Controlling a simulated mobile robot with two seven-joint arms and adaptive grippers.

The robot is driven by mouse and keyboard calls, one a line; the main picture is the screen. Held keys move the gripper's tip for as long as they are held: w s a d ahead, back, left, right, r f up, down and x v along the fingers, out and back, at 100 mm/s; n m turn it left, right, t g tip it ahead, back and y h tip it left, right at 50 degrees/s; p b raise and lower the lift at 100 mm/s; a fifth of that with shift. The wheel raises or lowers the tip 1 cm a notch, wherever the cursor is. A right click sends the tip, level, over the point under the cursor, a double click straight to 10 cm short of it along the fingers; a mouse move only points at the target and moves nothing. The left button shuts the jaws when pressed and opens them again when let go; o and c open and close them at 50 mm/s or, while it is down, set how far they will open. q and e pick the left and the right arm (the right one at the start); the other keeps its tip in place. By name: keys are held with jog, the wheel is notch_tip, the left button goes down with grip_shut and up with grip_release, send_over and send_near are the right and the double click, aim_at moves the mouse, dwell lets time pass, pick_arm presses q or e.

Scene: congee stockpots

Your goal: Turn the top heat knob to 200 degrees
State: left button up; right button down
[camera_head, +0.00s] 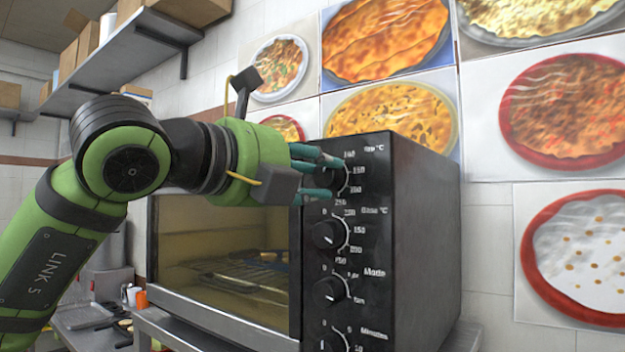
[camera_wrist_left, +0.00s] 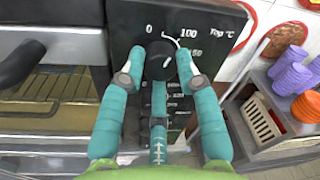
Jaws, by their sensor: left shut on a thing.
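The top heat knob (camera_wrist_left: 160,62) is black and round, labelled "Top °C", with 0, 100 and 150 readable around it in the left wrist view. I cannot tell the knob's exact setting. The oven (camera_head: 425,240) is dark, with its panel facing left. My right gripper is not in view.
Below are the base heat knob (camera_head: 330,233), the mode knob (camera_head: 330,290) and the partly cut-off minutes knob (camera_head: 334,342). The oven's glass door (camera_head: 225,262) is closed, left of the panel.

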pick_arm(q)
jog(key=m, duration=0.4)
jog(key=shift+d+f+y, duration=0.1)
jog(key=shift+y, duration=0.2)
jog(key=m, duration=0.5)
jog(key=shift+y, duration=0.3)
jog(key=m, duration=0.5)
jog(key=shift+d+t+y, duration=0.1)
jog(key=shift+t+y, duration=0.2)
jog(key=shift+y, duration=0.1)
jog(key=shift+m, duration=1.9)
jog(key=o, duration=1.1)
jog(key=shift+o, duration=0.2)
jog(key=shift+s, duration=0.1)
